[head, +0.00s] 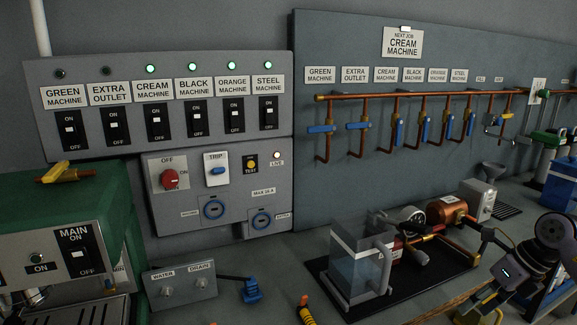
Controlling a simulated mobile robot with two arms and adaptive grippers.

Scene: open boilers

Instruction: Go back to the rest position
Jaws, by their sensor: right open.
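My right gripper (478,312) is at the lower right, pointing down and left, with its fingers apart and nothing seen between them. Its fingertips are partly cut off by the bottom edge. It is in front of the black tray with the clear water container (358,265), apart from the switch panel (130,70) and the pipe board (345,50). My left gripper does not show.
Lamps above the cream, black, orange and steel switches are green; the green machine (70,275) stands left. Copper pipes (350,97) carry blue-handled valves. A copper cylinder (447,208) and blue box (560,185) stand right. Some grey counter (285,275) is clear.

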